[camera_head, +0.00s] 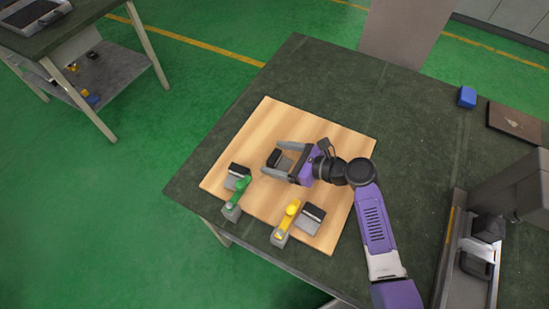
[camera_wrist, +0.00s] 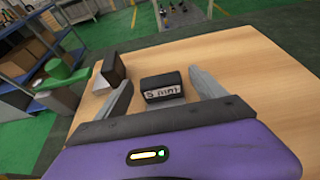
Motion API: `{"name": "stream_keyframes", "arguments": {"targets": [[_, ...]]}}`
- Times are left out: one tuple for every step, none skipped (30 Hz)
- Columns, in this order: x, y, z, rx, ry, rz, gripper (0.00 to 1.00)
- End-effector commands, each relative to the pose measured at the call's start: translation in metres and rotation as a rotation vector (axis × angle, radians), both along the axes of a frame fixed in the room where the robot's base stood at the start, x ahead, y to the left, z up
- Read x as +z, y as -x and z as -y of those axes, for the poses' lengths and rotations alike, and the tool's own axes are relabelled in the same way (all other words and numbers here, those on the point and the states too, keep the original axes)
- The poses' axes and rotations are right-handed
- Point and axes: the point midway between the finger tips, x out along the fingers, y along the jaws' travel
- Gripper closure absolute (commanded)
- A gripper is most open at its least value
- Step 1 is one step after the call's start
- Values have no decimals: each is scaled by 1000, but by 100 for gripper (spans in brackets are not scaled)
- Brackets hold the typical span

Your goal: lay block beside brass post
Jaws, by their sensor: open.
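A block with a black top and a pale, lettered front face (camera_wrist: 163,96) sits on the wooden board. In the head view this block (camera_head: 274,157) lies between the fingertips of my gripper (camera_head: 272,159). My gripper is open, and the wrist view shows its fingers (camera_wrist: 160,80) on either side of the block with a gap at each side. A yellow post-like piece (camera_head: 290,212) stands on a grey base near the board's front edge; I cannot tell whether it is brass. A similar green piece (camera_head: 240,186) on a grey base stands to its left.
A second black and grey block (camera_head: 237,175) is by the green piece; it also shows in the wrist view (camera_wrist: 110,72). A third block (camera_head: 311,218) is right of the yellow piece. The board (camera_head: 340,140) is bare at its back. A blue block (camera_head: 467,97) is far right.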

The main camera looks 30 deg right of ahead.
Motion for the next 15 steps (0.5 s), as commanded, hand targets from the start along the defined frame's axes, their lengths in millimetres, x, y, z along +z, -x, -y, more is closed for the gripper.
{"name": "stream_keyframes", "arguments": {"targets": [[0,-7,-4,2,0,0,20],[-2,-11,-7,2,0,0,20],[-4,-15,-10,2,0,0,20],[-6,-18,-13,3,0,0,20],[-8,-21,-14,2,0,0,20],[-9,-24,-16,1,0,0,20],[-10,-25,-18,2,0,0,20],[-11,-26,-19,2,0,-1,20],[-12,-28,-20,1,0,0,20],[-12,-28,-20,1,0,0,20],[-12,-29,-20,0,1,1,20],[-12,-29,-20,0,1,1,20],[-12,-29,-20,0,1,1,20],[-12,-29,-20,0,1,1,20],[-12,-28,-20,0,1,1,20]]}}
